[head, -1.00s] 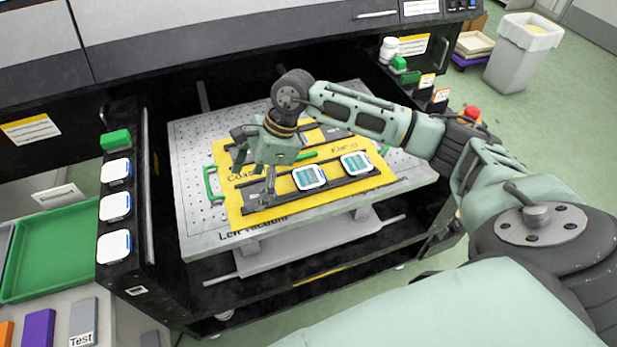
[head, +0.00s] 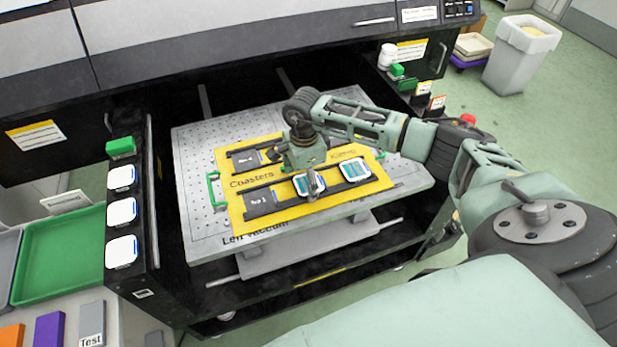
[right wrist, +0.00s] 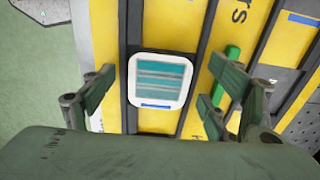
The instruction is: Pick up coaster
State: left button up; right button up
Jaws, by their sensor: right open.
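Two white coasters with teal print sit in the near black strip of the yellow jig (head: 236,212): a middle coaster (head: 318,190) and a right coaster (head: 354,168). My right gripper (head: 312,182) is above the middle coaster and partly covers it in the head view. In the right wrist view one coaster (right wrist: 160,80) lies between the spread fingers of the open gripper (right wrist: 160,92), with a gap on both sides. The fingers hold nothing. My left gripper is not in view.
The jig lies on a grey perforated platform (head: 190,150) inside the black machine opening. Green handles (head: 213,190) stand at its sides. Several white square pieces (head: 121,212) rest on the black left ledge. A green tray (head: 60,255) is at the far left.

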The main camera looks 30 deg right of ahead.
jog(key=shift+c, duration=0.3)
jog(key=c, duration=1.3)
jog(key=shift+r, duration=0.1)
